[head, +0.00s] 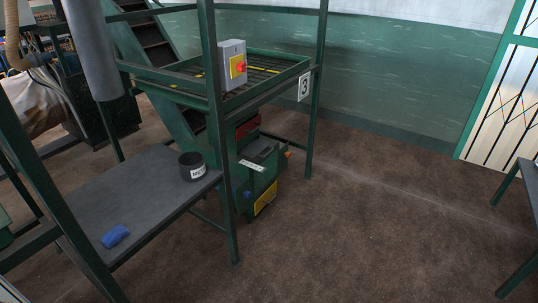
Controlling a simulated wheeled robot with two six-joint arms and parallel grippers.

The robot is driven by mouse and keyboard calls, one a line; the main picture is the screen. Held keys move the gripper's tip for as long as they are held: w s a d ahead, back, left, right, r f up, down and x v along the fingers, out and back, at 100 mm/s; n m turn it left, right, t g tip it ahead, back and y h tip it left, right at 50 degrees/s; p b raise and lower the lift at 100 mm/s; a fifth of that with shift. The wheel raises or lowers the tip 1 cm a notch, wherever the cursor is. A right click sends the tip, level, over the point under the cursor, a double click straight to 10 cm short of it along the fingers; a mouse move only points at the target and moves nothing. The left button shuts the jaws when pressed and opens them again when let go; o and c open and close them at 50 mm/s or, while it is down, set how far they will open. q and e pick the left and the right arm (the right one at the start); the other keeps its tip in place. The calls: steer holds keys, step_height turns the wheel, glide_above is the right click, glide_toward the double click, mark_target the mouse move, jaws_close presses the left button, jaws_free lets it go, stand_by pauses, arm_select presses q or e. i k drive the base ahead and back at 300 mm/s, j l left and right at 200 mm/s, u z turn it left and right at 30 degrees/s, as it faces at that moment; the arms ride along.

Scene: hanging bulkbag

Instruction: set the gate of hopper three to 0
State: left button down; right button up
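A white sign with a black 3 (304,86) hangs on the right side of a green steel frame (317,110). Below the frame's grated deck stands a green machine (258,175) with a small white label strip (252,166), a yellow plate (265,199) and an orange part (288,154) on its right side. A grey box (232,66) with a yellow face and a red switch (240,67) stands on the deck's near edge. The label strip's marks are too small to read, and I cannot tell which part is the gate or its setting. Neither gripper is in view.
A grey table (140,195) at the left holds a dark labelled pot (192,166) and a blue object (115,236). A green post (220,135) rises in front of the machine. Brown floor (370,220) is open to the right, before another table's edge (528,175).

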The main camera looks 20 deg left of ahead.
mark_target(252, 149)
steer(key=i+l+u, duration=0.15)
steer(key=i, duration=0.3)
steer(key=i+l+u, duration=0.15)
steer(key=i, duration=0.3)
steer(key=i+l+u, duration=0.15)
steer(key=i+l, duration=0.25)
